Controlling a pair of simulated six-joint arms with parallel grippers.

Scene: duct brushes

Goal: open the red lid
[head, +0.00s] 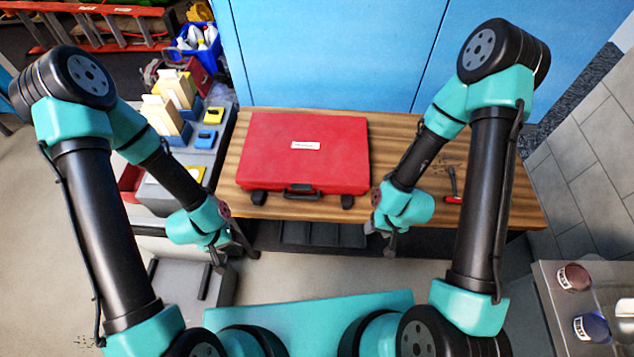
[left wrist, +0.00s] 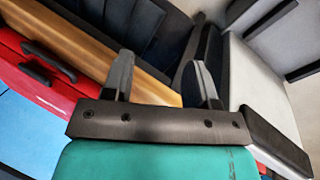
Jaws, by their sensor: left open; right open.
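A red case with a closed red lid (head: 305,150) lies flat on the wooden bench (head: 520,200). A small white label is on its top. Its dark handle (head: 301,190) and two black latches (head: 258,198) (head: 347,201) are along the near edge. Part of the case and its handle (left wrist: 50,62) show at the left of the left wrist view. My left gripper (head: 234,258) is open and empty, below the case's near left corner and apart from it. It also shows in the left wrist view (left wrist: 163,78). My right gripper (head: 383,241) is open and empty, right of the case's near right corner.
A hammer (head: 453,188) lies on the bench at the right. A grey cart (head: 205,150) with wooden blocks and yellow parts stands left of the bench. Blue cabinet doors (head: 330,50) rise behind the bench. Round containers (head: 573,277) stand on a surface at the lower right.

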